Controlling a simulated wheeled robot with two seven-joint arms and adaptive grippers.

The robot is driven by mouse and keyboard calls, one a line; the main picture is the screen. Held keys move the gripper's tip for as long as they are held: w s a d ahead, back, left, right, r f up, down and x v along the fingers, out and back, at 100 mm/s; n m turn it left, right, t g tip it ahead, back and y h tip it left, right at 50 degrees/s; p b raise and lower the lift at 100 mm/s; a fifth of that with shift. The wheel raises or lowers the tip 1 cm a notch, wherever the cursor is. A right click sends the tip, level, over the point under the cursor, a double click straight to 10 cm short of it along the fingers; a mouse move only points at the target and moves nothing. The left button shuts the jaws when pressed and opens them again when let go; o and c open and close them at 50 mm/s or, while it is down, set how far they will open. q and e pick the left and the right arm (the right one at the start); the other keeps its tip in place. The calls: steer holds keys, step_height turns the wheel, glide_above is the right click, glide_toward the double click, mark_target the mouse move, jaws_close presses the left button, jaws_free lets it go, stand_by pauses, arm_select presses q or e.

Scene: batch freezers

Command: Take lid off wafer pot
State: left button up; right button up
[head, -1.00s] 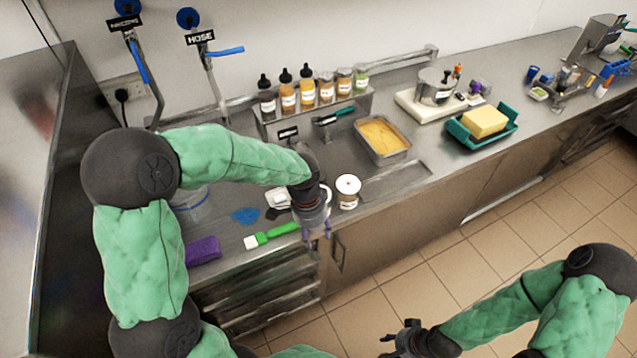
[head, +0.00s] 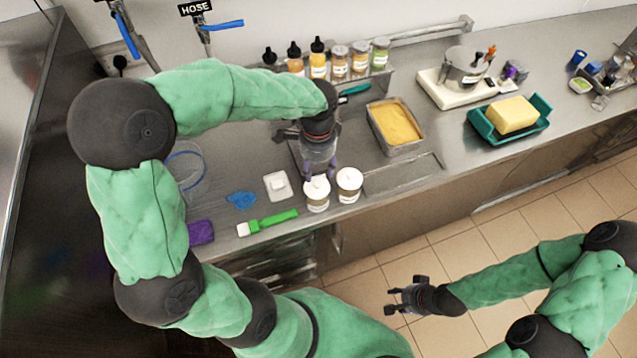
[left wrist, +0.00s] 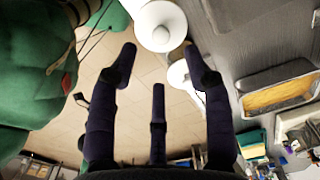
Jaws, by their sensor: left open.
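Two pots with white lids stand side by side near the counter's front edge: a left pot (head: 318,195) and a right pot (head: 349,186). I cannot read which label is the wafer pot's. Both lids are on. My left gripper (head: 318,170) is open, just behind and above the left pot's lid, its fingertips close to it; contact is unclear. In the left wrist view, a round white lid with a knob (left wrist: 160,28) lies beyond the spread fingers, and the other pot (left wrist: 180,74) is partly behind the right finger. My right gripper (head: 402,295) is open and empty over the floor.
Left of the pots lie a white square dish (head: 278,186), a green-handled brush (head: 268,222), a blue item (head: 241,200) and a purple block (head: 200,232). Behind right are a yellow-filled metal tray (head: 397,125) and butter (head: 512,115) in a green dish. Bottles and jars line the back.

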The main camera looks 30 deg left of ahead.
mark_target(317, 182)
arm_select(q)
steer(key=shift+a+f+b, duration=0.15)
steer(key=shift+f+b, duration=0.4)
steer(key=shift+f, duration=3)
steer(key=c, duration=0.9)
